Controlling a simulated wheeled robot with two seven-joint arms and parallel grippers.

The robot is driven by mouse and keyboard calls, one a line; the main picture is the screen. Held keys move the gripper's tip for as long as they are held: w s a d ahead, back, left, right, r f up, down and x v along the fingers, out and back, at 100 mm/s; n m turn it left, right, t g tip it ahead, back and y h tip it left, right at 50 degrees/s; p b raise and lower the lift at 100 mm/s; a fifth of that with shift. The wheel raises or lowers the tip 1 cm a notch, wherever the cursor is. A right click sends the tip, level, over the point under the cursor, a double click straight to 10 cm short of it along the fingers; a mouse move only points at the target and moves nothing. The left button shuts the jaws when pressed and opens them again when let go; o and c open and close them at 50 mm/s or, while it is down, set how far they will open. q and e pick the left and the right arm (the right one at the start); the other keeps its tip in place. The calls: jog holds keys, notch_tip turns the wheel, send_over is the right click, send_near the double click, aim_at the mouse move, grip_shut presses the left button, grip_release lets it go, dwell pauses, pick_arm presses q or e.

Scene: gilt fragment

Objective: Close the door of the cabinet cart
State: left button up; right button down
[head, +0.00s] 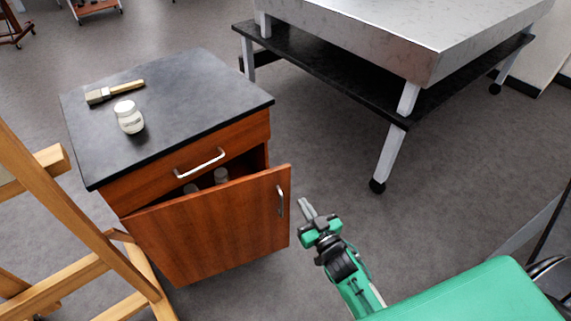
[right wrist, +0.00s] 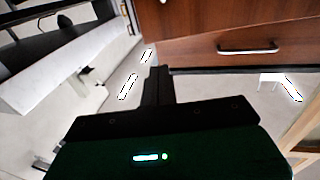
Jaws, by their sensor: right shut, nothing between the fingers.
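The cabinet cart (head: 190,60) has a black top and reddish-brown wooden fronts. Its lower door (head: 215,228) stands partly open, swung outward at its right edge, with a metal handle (head: 281,201) near that edge. A dark gap shows the inside above the door. The drawer (head: 185,168) above looks shut. My right gripper (head: 307,208) is shut and empty, just right of the door's free edge, seemingly apart from it. In the right wrist view the shut fingers (right wrist: 158,85) point toward a wooden front with a metal handle (right wrist: 248,50). My left gripper is not in view.
Pale jars (head: 221,175) show inside. A wooden easel (head: 75,220) is close at the left. A heavy grey-topped table (head: 400,40) on castors stands behind right. Floor between is clear.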

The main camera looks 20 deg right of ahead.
send_near(284, 172)
jog(key=w, duration=0.5)
jog(key=w+a, duration=0.1)
jog(key=w, duration=0.1)
jog(key=shift+w+a+r, duration=0.1)
jog(key=shift+w+r, duration=0.05)
jog(key=shift+w, duration=0.15)
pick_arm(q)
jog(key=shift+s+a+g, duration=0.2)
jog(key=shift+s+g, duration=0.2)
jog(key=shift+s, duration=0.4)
pick_arm(e)
jog(key=shift+w, duration=0.5)
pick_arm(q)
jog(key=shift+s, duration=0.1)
